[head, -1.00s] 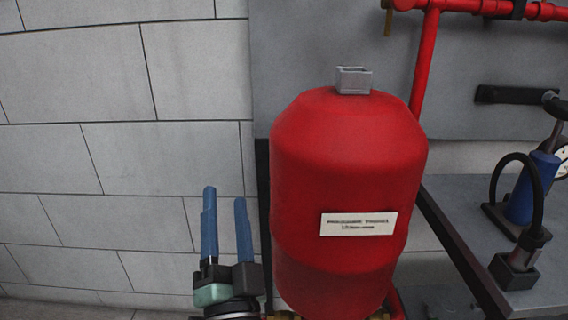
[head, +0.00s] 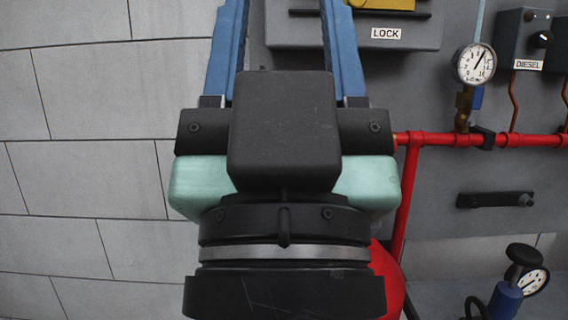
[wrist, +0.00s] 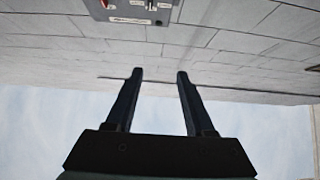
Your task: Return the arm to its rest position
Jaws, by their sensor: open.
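My gripper (wrist: 160,75) shows in the wrist view with its two dark fingers apart and nothing between them. In the head view its body fills the middle of the picture close to the camera, with two blue fingers pointing up and spread apart. The fingertips run out of the top of the head view. The gripper touches nothing that I can see. Behind it, the red pressure vessel (head: 389,283) is mostly hidden; only a strip of its right side shows.
A grey panel (head: 440,33) with a LOCK label is behind the fingers. To the right are a pressure gauge (head: 476,64), a red pipe (head: 432,139), a DIESEL box (head: 526,38) and a black handle (head: 495,200). A blue hand pump (head: 506,300) stands lower right. Block wall (head: 80,130) fills the left.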

